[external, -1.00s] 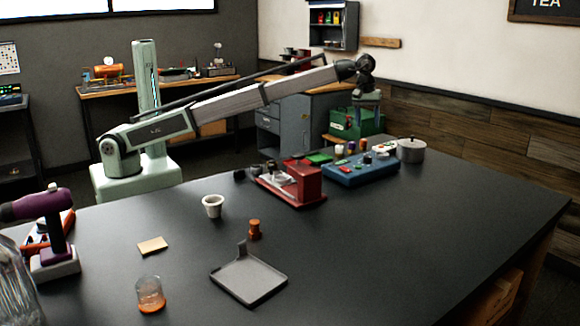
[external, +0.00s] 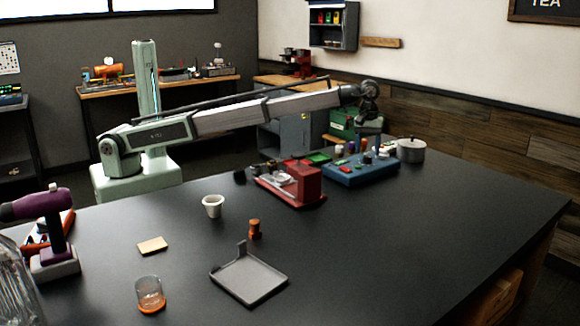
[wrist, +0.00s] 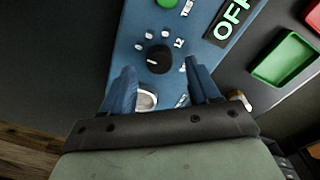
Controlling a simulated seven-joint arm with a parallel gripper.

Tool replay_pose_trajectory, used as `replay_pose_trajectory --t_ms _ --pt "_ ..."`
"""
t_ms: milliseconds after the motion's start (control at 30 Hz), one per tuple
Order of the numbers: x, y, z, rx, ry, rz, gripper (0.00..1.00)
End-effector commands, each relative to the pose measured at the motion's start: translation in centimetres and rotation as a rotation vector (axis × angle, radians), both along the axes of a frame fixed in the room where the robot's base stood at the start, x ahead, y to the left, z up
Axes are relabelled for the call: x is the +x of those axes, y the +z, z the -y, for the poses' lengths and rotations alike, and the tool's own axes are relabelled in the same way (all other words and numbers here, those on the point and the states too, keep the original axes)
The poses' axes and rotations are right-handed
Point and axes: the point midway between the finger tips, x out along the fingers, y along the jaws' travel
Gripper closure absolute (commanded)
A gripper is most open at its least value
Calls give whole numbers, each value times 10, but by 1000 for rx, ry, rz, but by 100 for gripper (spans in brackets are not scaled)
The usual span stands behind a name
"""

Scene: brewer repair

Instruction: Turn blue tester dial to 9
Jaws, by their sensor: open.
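The blue tester (external: 350,174) stands at the back right of the dark table; its blue panel (wrist: 205,22) fills the middle of the wrist view. A black round dial (wrist: 158,59) with a light pointer mark sits on that panel, with small white labels around it. Only a "12" is readable there; I cannot read the dial's setting. My gripper (wrist: 163,80) is open, its two blue fingertips pointing at the panel on either side of the dial's near edge. I cannot tell whether they touch anything. In the external view my gripper (external: 370,130) is above the tester, small and dark.
A green button (wrist: 165,3) and an "OFF" label are on the panel. A silver round part (wrist: 146,100) shows between the fingers. A grey pot (external: 410,150) stands right of the tester, and a red machine (external: 300,184) stands left. The table's front right is clear.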

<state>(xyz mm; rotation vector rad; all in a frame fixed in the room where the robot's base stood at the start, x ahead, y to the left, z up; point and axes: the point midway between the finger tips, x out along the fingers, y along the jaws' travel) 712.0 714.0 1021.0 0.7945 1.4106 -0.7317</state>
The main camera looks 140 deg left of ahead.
Motion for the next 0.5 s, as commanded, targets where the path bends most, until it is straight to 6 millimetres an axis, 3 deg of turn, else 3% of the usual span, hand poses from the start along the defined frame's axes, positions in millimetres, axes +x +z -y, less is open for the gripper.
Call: replay_pose_trajectory --t_ms 200,500 --pt "1 -21 0 -1 0 -1 39" --pt "1 -27 -1 1 0 1 39"
